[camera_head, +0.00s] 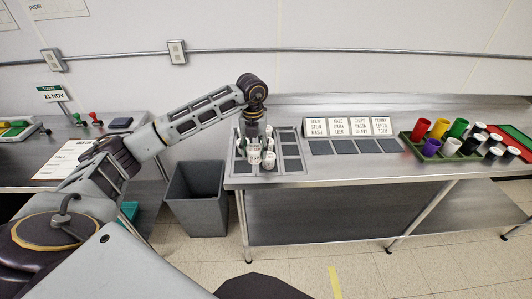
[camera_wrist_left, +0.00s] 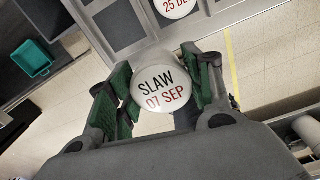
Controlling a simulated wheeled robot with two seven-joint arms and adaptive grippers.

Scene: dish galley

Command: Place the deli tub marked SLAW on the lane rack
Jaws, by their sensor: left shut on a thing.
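The deli tub marked SLAW (camera_wrist_left: 160,88) shows its round white lid, with the date 07 SEP, in the left wrist view. The green-padded fingers of my left gripper (camera_head: 254,138) are shut on it from both sides. In the head view the gripper points down over the left part of the grey lane rack (camera_head: 291,150), which has dark lanes. The rack also shows in the left wrist view (camera_wrist_left: 187,27). White tubs (camera_head: 268,161) cluster at the gripper there; which one is SLAW is too small to tell. My right gripper is out of view.
Another lid dated 25 DEC (camera_wrist_left: 178,5) lies beyond the held tub. A grey bin (camera_head: 197,198) stands between the counters. Label cards (camera_head: 350,127) stand behind dark squares (camera_head: 354,146). A green tray (camera_head: 415,146) of coloured cups is at right.

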